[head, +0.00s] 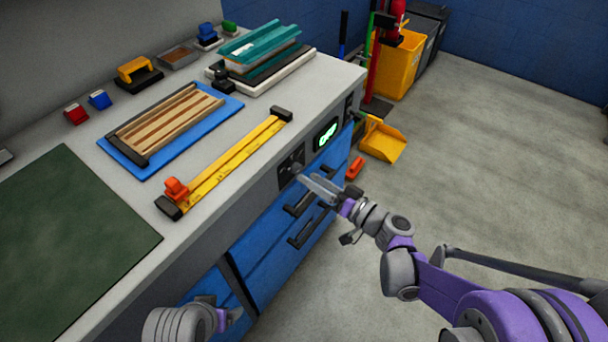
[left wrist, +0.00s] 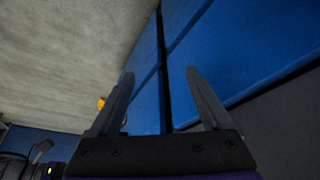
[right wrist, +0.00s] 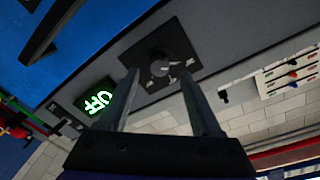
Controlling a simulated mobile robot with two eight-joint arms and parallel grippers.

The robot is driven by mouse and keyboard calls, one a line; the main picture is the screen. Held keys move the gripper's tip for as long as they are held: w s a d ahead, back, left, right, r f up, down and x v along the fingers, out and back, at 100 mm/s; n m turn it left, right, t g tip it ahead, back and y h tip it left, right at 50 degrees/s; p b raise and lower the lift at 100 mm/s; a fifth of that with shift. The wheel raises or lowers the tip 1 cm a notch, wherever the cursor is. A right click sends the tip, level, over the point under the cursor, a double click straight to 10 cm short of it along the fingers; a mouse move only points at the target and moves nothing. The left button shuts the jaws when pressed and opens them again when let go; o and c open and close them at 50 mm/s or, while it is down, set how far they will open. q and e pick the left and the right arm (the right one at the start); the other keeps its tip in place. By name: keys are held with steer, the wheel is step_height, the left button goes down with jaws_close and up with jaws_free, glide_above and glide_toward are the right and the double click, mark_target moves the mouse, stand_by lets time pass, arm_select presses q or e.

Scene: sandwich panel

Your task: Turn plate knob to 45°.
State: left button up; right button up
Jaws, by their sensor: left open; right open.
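The plate knob (right wrist: 160,66) is a dark round dial on a black square plate (right wrist: 135,57) in the right wrist view, with small white marks around it. In the head view the knob plate (head: 290,163) is on the front of the bench. My left gripper (left wrist: 158,75) is open and empty, facing blue cabinet fronts.
The bench top (head: 240,170) carries a yellow bar (head: 235,160) and a blue board (head: 165,160) with wooden strips. Dark drawer handles (head: 298,204) stick out below the knob. The floor (head: 480,170) to the right is mostly clear, with a yellow dustpan (head: 383,141).

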mark_target(299, 171)
steer(key=shift+x, duration=1.65)
jaws_close()
